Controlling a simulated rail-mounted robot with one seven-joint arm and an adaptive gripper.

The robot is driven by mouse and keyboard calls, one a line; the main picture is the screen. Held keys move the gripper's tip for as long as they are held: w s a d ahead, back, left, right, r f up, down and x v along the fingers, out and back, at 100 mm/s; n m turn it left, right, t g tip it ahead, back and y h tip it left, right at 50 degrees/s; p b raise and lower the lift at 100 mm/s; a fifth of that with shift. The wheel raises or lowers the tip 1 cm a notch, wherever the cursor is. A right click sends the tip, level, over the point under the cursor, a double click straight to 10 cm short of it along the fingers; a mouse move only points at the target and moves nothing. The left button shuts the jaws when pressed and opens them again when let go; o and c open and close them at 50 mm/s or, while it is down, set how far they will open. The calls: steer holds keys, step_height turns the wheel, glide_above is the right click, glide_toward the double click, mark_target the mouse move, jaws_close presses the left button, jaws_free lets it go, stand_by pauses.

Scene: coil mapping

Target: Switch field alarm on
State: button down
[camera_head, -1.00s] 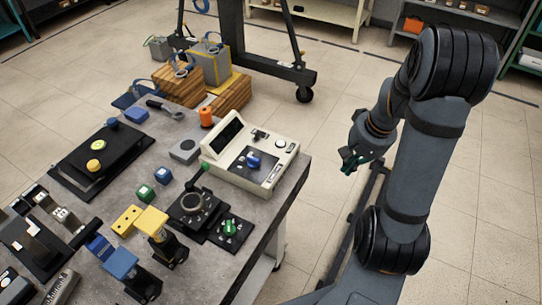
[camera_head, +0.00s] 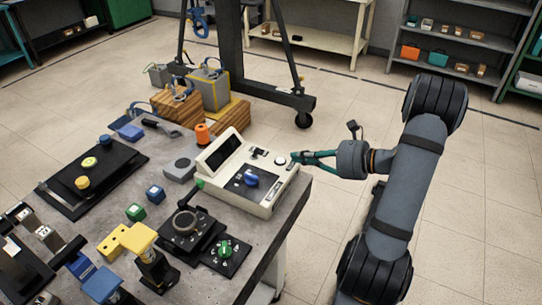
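A cream console (camera_head: 236,197) stands at the right end of the grey table. No label is legible, so I cannot tell which control is the field alarm. My gripper (camera_head: 298,159) reaches in from the right, its green fingers pointing left beside the round control. Their tips lie close together in this view. Contact and the gap between them are unclear.
An orange cylinder (camera_head: 202,133) stands behind the console. A green knob on a black plate (camera_head: 225,248) and a dark dial unit (camera_head: 184,224) lie in front of it. A dark wheeled frame (camera_head: 232,60) stands behind the table. The floor to the right is open.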

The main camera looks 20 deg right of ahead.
mark_target(271, 162)
stand_by(0.3)
steer(key=p+x, duration=0.1)
steer(key=x, duration=0.9)
